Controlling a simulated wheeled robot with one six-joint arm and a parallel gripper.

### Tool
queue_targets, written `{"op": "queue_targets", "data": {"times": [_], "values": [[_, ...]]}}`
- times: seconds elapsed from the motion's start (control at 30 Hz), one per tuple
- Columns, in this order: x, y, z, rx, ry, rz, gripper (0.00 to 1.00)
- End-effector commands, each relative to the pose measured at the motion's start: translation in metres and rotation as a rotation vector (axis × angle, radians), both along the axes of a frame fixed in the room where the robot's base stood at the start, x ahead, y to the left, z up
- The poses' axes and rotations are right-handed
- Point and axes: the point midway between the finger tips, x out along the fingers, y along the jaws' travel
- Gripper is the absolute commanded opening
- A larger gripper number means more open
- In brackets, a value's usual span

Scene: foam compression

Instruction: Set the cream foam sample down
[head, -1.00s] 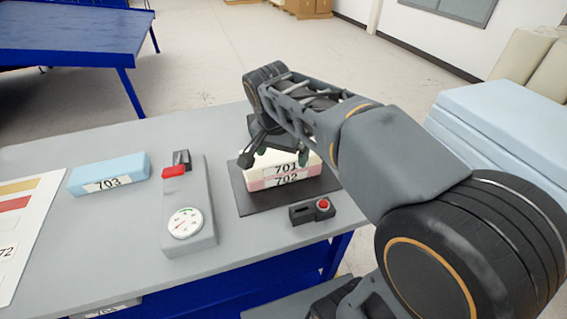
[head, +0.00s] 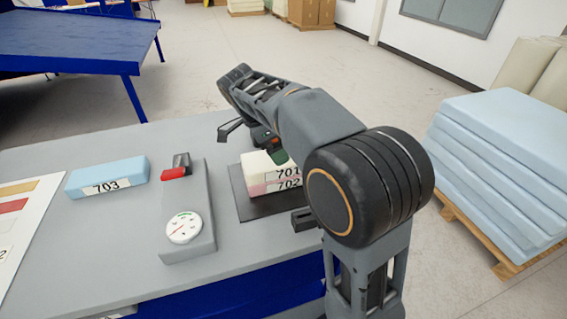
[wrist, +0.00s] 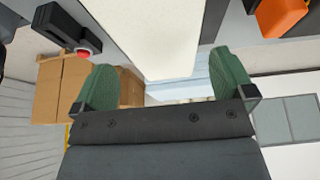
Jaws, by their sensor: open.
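The cream foam sample (head: 258,162), labelled 701, rests on top of a pink foam sample (head: 258,188), labelled 702, on a dark square plate (head: 247,206). My arm hides the right part of the stack. My gripper (head: 255,142) is open and raised just above and behind the cream sample. In the wrist view, the green fingers (wrist: 163,82) are spread apart with nothing clamped. A pale block face (wrist: 155,35), apparently the cream foam, shows between and beyond them. I cannot tell the exact gap.
A blue foam sample (head: 108,176), labelled 703, lies at the left. A grey gauge device (head: 187,214) with a red part stands between it and the plate. A black box with a red button (wrist: 82,53) shows in the wrist view. The table front is clear.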

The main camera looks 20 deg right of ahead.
Motion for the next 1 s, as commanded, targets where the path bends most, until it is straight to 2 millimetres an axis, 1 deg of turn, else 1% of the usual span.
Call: {"op": "queue_targets", "data": {"times": [0.03,0.27,0.5,0.6,0.73,0.93,1.0], "values": [[0.000,-0.002,-0.004,0.000,0.001,0.000,1.00],[0.000,-0.007,-0.016,0.000,0.001,0.000,1.00],[-0.001,-0.020,-0.045,0.000,0.001,0.001,1.00],[0.000,-0.023,-0.053,0.000,0.000,0.001,1.00],[0.000,-0.025,-0.057,0.000,0.000,0.001,1.00],[0.000,-0.025,-0.058,0.000,-0.001,0.001,1.00],[0.000,-0.025,-0.057,0.000,-0.001,0.001,0.93]]}}
